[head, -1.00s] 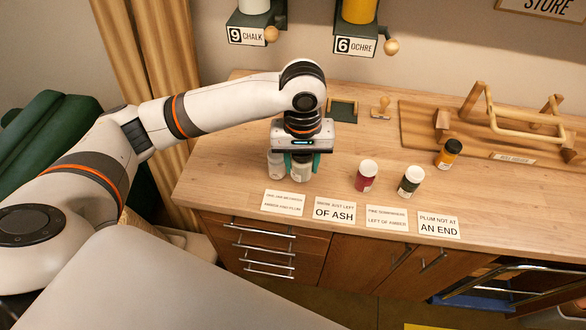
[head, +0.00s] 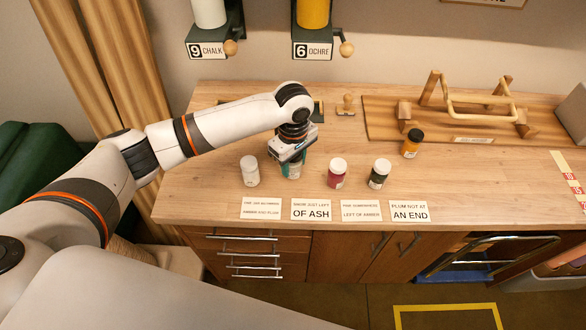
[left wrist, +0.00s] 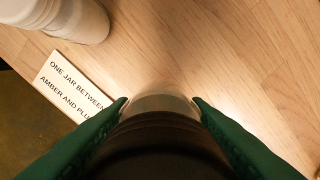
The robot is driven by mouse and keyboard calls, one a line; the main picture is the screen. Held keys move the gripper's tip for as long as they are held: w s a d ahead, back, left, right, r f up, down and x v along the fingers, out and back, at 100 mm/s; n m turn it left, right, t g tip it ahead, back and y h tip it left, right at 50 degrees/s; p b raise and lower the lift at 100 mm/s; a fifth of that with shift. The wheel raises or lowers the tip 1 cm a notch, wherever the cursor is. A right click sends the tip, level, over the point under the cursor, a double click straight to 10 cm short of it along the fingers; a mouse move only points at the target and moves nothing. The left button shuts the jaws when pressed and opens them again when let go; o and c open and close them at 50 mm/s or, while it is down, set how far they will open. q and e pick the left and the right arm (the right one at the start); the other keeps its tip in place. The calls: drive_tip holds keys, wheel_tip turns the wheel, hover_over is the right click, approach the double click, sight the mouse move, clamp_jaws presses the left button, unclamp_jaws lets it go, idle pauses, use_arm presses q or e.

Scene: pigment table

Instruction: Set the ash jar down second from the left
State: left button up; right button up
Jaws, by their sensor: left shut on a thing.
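My left gripper (head: 291,163) is shut on a pale grey jar, the ash jar (head: 293,172), between its green fingers. In the left wrist view the held jar (left wrist: 160,103) shows between the two fingertips. I cannot tell whether its base touches the table. A white jar (head: 249,172) stands to its left and also shows in the left wrist view (left wrist: 62,18). A plum jar (head: 337,175) with a white lid stands to its right, then a dark green jar (head: 379,176). My right gripper is not in view.
An amber jar (head: 411,145) with a black lid stands farther back right. Several clue cards lie along the front edge, one reading "snow just left of ash" (head: 311,209). A wooden rack (head: 450,125) stands at the back right. The table (head: 200,198) is clear at its left front.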

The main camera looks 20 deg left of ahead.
sight(293, 171)
use_arm(q)
drive_tip(key=shift+f, duration=1.85)
drive_tip(key=shift+f+p, duration=0.15)
drive_tip(key=shift+p, duration=0.15)
drive_tip(key=o, duration=1)
wheel_tip(293, 171, up, 12)
drive_tip(key=shift+r+b, duration=0.2)
drive_tip(key=shift+b, duration=1.05)
